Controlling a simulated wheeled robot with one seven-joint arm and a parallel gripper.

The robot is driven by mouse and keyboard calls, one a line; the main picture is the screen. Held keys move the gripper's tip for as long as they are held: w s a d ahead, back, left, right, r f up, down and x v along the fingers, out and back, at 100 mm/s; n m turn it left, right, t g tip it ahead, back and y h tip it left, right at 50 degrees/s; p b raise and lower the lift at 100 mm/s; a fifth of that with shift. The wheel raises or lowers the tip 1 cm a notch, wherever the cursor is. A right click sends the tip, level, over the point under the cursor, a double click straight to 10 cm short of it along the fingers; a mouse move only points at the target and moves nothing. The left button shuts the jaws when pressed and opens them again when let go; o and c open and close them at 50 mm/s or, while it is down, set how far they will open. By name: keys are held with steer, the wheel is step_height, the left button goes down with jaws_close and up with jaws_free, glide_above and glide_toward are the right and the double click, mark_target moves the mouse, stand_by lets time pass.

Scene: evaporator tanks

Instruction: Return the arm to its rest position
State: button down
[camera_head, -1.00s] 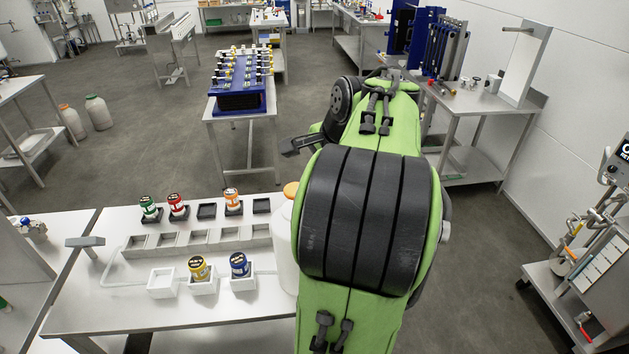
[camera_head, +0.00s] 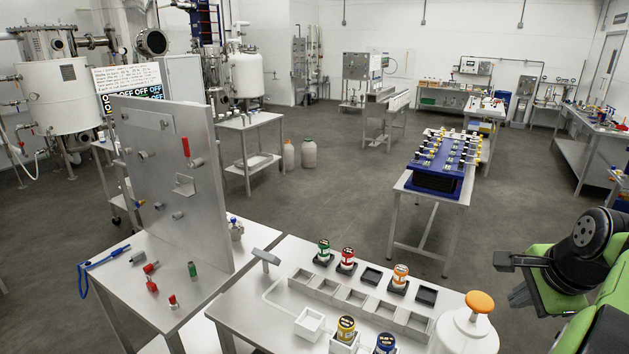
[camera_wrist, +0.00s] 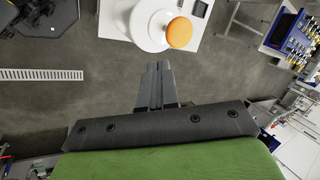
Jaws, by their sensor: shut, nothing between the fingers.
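My green and black arm is folded at the lower right of the head view. My gripper (camera_head: 508,279) shows at the left end of the arm, out over the floor to the right of the white table (camera_head: 262,312). In the wrist view my gripper (camera_wrist: 158,68) has its two grey fingers together with nothing between them. The fingers point toward the white jug with an orange cap (camera_wrist: 178,32), with a gap of floor in between. The same jug (camera_head: 465,332) stands on the table's right end in the head view.
The white table holds several coloured-label jars, such as a red one (camera_head: 347,258), and a row of grey trays. A steel panel (camera_head: 178,185) stands on the left table. A blue rack (camera_head: 440,165) sits on a table behind. Open floor (camera_head: 340,190) lies between.

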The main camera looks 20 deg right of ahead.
steer(key=w+a+f+n+b, duration=0.25)
steer(key=a+n, duration=0.25)
steer(key=a, duration=0.5)
steer(key=w+a+f+n+b, duration=0.25)
steer(key=a+n, duration=0.25)
steer(key=a, duration=0.5)
steer(key=s+a+f+n+y+b, duration=0.2)
steer(key=s+a+f+n+b, duration=0.2)
steer(key=s+a+f+n, duration=0.4)
steer(key=s+a+n, duration=0.2)
steer(key=a+n, duration=0.1)
steer(key=n, duration=0.1)
steer(key=shift+s+f+t, duration=0.15)
steer(key=shift+f+t, duration=0.05)
steer(key=shift+t, duration=0.2)
